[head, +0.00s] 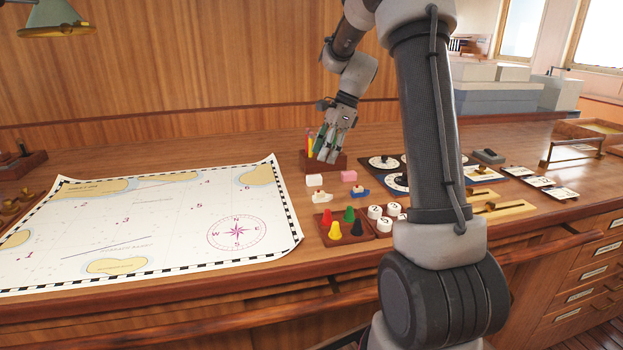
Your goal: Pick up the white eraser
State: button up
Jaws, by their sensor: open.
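The white eraser (315,180) is a small white block on the wooden desk, to the right of the chart's upper right corner. A pink block (349,176) lies to its right. My gripper (326,153) is open and points down, above and a little right of the white eraser in the picture. It overlaps a wooden holder (338,165) with coloured pencils. I cannot tell whether the gripper touches the holder or how far it is from the eraser.
A small white-and-tan model boat (319,196) and a blue one (360,191) stand in front of the blocks. A tray (325,238) holds coloured cones. White numbered discs (375,211) sit beside it. A large chart (150,225) covers the left. My arm hides part of the desk.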

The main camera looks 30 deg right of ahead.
aim_at(314, 176)
jog(key=x, duration=0.7)
jog(key=shift+w+f, duration=0.1)
jog(key=shift+f, duration=0.2)
jog(key=c, duration=1)
